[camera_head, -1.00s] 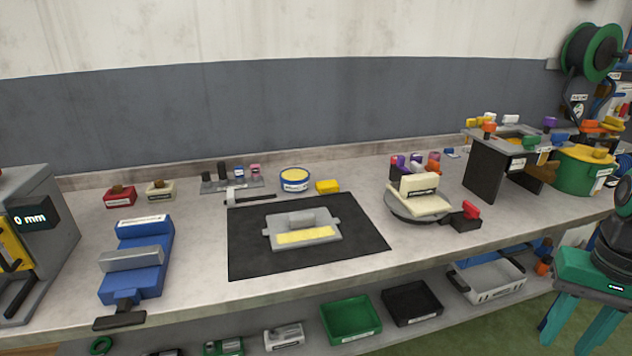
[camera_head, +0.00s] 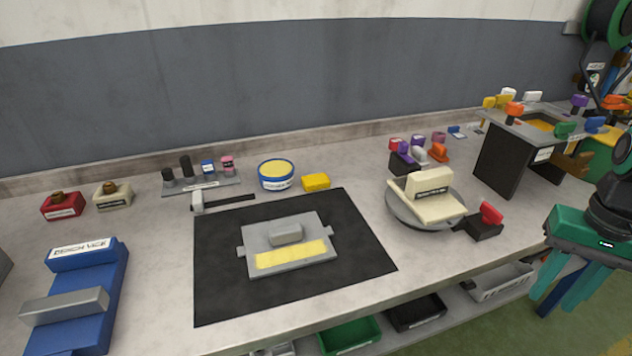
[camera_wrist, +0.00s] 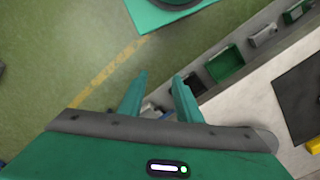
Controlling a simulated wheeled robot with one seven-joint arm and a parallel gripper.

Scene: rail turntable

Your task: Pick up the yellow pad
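A small yellow block (camera_head: 315,182), which looks like the yellow pad, lies on the bench just behind the black mat (camera_head: 215,285), right of a round blue tin with a yellow top (camera_head: 276,175). Part of a yellow thing, probably the same block, shows at the right edge of the wrist view (camera_wrist: 314,146). A grey plate (camera_head: 290,230) with a yellow strip lies on the mat. My gripper (camera_wrist: 160,80) is open and empty, pointing down over the floor beside the bench's front edge. It is at the far right in the head view (camera_head: 570,290), well away from the block.
A turntable (camera_head: 400,213) carrying a cream block stands right of the mat, with a red-handled black block (camera_head: 485,222) beside it. A blue vice (camera_head: 80,300) is at the left. A dark stand (camera_head: 505,158) is at the right. Trays (camera_head: 350,336) sit under the bench.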

